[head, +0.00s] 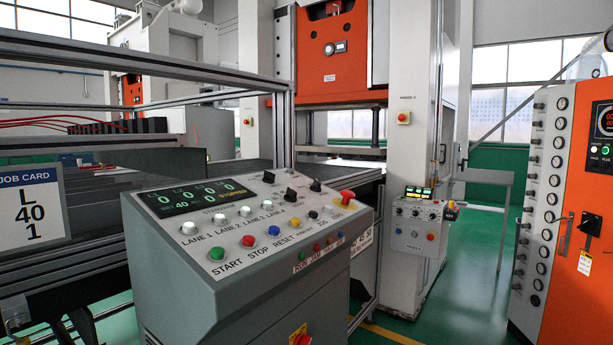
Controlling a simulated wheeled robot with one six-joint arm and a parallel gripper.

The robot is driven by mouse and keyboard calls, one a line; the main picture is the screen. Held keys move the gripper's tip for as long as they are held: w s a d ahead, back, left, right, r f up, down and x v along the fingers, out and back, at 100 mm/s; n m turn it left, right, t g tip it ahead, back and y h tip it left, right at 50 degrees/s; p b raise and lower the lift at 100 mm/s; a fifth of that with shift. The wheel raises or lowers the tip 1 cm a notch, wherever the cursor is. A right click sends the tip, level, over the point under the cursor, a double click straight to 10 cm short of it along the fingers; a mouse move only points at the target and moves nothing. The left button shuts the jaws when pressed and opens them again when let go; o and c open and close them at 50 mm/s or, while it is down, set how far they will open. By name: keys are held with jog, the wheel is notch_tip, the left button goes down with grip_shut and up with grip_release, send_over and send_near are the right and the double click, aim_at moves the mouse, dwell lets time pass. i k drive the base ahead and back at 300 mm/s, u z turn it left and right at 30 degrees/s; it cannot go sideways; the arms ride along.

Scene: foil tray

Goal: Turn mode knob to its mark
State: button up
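A grey sloped control console (250,290) stands in the centre foreground. Its top panel carries black rotary knobs along the right part: a left knob (268,177), a middle knob (291,195) and a right knob (315,186). Their labels and marks are too small to read, so I cannot tell which is the mode knob or where it points. A job card (30,206) at the left reads L, 40, 1. The console display (188,196) shows zeros, 40 and what looks like STOPPED. I cannot make out my gripper in this view.
On the console are white lane buttons (219,219), a green start button (216,254), a red stop button (247,241) and a red mushroom button (347,196). A smaller control box (415,225) stands behind right. An orange cabinet (585,200) stands far right. Green floor (470,280) between is open.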

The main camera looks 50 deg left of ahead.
aim_at(316, 186)
jog(key=u, duration=0.75)
jog(key=i, duration=0.8)
jog(key=u, duration=0.95)
